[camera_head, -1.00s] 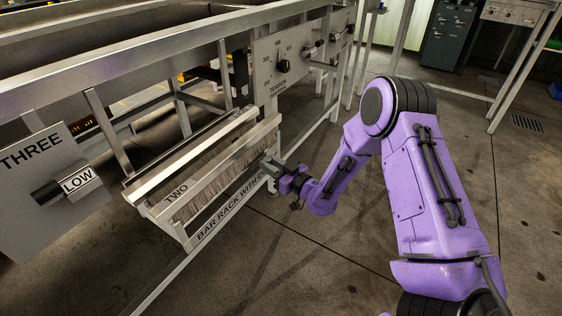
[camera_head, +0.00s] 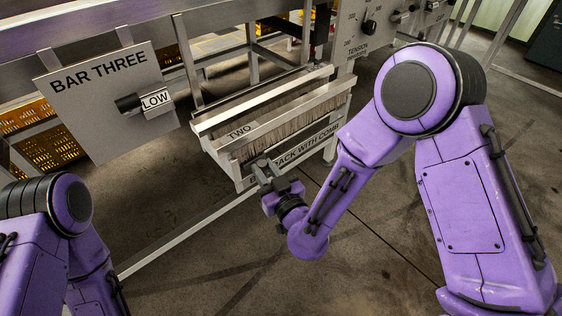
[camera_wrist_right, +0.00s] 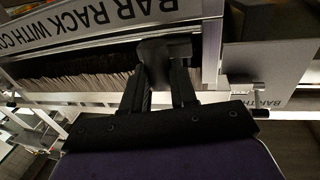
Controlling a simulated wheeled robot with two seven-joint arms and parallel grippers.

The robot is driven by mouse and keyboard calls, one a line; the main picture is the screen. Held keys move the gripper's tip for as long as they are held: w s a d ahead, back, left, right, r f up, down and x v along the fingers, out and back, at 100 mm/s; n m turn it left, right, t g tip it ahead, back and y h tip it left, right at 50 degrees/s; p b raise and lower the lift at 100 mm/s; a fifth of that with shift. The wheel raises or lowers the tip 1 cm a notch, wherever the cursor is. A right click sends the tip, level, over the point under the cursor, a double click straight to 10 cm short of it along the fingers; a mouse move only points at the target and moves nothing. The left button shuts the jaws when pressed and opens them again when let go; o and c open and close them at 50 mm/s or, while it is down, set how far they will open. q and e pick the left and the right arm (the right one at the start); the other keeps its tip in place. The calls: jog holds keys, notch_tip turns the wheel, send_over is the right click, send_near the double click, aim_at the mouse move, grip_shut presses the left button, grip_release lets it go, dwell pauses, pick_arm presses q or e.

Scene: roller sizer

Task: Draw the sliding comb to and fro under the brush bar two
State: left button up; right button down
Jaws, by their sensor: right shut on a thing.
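Brush bar two (camera_head: 295,112), with pale bristles and a "TWO" label, lies in a metal rack (camera_head: 325,97). The rack's front strip reads "BAR RACK WITH COMB", partly covered by my gripper. The sliding comb's dark grip block (camera_head: 262,162) is at the rack's front, near its left end. It also shows in the wrist view (camera_wrist_right: 165,47), below the bristles' front edge. My right gripper (camera_head: 266,174) is shut on this block; its two fingers (camera_wrist_right: 160,88) are around it. The comb's teeth are hidden. My left arm shows at lower left, but its gripper is out of view.
A "BAR THREE" panel (camera_head: 105,100) with a dark knob and "LOW" tag (camera_head: 156,98) stands left of the rack. A tension panel (camera_head: 368,30) is at upper right. A metal floor rail (camera_head: 190,232) runs below the rack. Open concrete floor lies in front.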

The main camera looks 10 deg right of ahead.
jog(key=shift+s+a, duration=0.2)
jog(key=shift+a, duration=0.2)
pick_arm(q)
jog(key=shift+d, duration=0.1)
pick_arm(e)
jog(key=shift+a, duration=0.1)
jog(key=c, duration=0.9)
grip_release()
jog(key=shift+a, duration=0.1)
jog(key=shift+s+d, duration=0.1)
jog(key=shift+d, duration=0.1)
